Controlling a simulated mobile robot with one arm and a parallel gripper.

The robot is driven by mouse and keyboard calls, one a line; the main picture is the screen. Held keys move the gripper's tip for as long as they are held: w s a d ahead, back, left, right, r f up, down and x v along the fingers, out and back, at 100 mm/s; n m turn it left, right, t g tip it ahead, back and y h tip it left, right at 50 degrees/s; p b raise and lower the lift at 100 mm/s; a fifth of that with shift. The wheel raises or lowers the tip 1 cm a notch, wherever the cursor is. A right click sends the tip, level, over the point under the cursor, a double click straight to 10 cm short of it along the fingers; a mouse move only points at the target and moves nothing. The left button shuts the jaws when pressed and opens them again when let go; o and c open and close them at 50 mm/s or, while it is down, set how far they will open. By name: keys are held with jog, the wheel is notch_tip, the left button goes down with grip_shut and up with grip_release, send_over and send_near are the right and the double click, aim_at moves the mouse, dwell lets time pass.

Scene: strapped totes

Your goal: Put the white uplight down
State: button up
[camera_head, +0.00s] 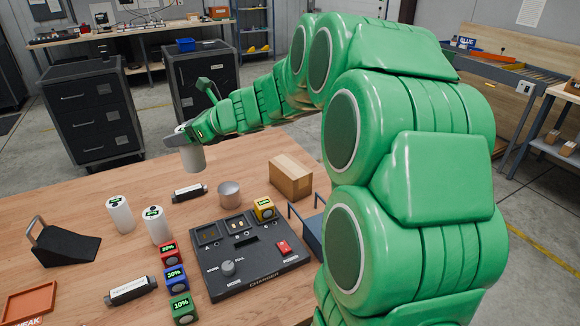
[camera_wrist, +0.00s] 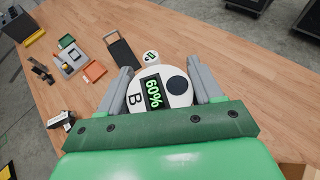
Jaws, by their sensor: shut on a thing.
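The white uplight (camera_head: 193,158) is a white cylinder in my gripper (camera_head: 186,138), held upright or nearly so and apparently above the far part of the wooden table. In the wrist view my gripper (camera_wrist: 160,78) has one grey finger on each side of the uplight (camera_wrist: 176,101). Its top shows a green 60% display, a dark round spot and the letter B. Its lower end is hidden in that view. Two similar white cylinders stand on the table (camera_head: 232,177), one at the left (camera_head: 120,214) and one nearer the charger (camera_head: 157,226).
A black charger (camera_head: 245,255) holds a yellow block (camera_head: 264,209). Red (camera_head: 168,253), blue (camera_head: 176,278) and green (camera_head: 183,308) blocks line its left side. A metal cup (camera_head: 229,195), dark cylinder (camera_head: 189,193), cardboard box (camera_head: 290,177) and black wedge (camera_head: 65,244) stand around. The far left tabletop is clear.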

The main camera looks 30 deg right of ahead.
jog(key=s+d+f+m+t+h, duration=0.1)
jog(key=s+d, duration=0.1)
jog(key=d, duration=1.2)
jog(key=s+d+m+t+h, duration=0.1)
jog(key=s+d+m+h, duration=0.15)
jog(key=d, duration=1.05)
jog(key=w+d+f+y, duration=0.1)
jog(key=w+d+f, duration=0.4)
jog(key=w+f, duration=0.7)
jog(key=shift+w+f+n, duration=0.35)
jog(key=shift+f, duration=0.25)
jog(key=shift+f, duration=0.1)
jog(key=o, duration=1.5)
jog(key=shift+f, duration=0.1)
